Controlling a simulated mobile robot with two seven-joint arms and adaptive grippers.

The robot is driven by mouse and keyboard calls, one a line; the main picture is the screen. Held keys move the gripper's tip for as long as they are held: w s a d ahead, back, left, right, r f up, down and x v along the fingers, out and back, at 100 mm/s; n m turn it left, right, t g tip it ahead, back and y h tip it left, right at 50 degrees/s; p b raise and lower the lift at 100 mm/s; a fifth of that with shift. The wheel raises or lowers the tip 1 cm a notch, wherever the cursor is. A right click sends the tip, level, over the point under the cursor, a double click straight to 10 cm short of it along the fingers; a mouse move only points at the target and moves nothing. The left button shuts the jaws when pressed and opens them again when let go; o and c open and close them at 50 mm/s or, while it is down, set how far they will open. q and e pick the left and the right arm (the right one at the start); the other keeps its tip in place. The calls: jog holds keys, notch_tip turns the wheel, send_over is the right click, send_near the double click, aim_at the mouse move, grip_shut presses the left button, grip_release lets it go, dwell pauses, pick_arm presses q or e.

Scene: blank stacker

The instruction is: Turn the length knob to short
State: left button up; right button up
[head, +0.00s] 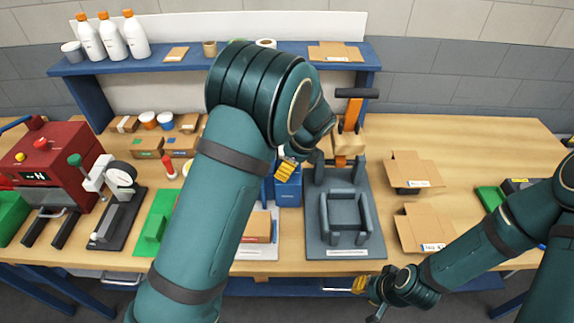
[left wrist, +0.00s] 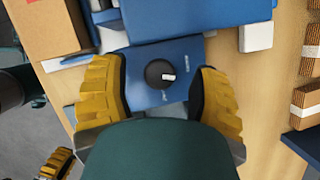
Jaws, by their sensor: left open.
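The length knob (left wrist: 160,73) is a round black knob on a blue panel (left wrist: 145,98) in the left wrist view. Its white mark lies toward the right side; small white lettering on the panel is too small to read. My left gripper (head: 286,171) is open, with one yellow finger on each side of the knob and a gap to it on both sides. In the head view it is over the blue box (head: 289,192), and the knob is hidden there. My right gripper (head: 366,294) is at the table's front edge, apart from the box; its opening is unclear.
A grey fixture (head: 317,222) with an orange-handled clamp (head: 350,112) stands right of the blue box. Flat cardboard blanks (head: 420,171) lie farther right. A cardboard box (head: 258,225) is close on the left. A blue shelf (head: 160,62) spans the back.

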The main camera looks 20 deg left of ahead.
pick_arm(q)
grip_shut()
jog(key=shift+r+n+g+p, duration=0.1)
jog(key=shift+n+g+p, duration=0.5)
jog(key=shift+n, duration=0.4)
jog(key=shift+n+g+p, duration=0.3)
jog(key=shift+n+p, duration=0.05)
jog(key=shift+n, duration=0.75)
grip_release()
jog(key=shift+a, duration=0.1)
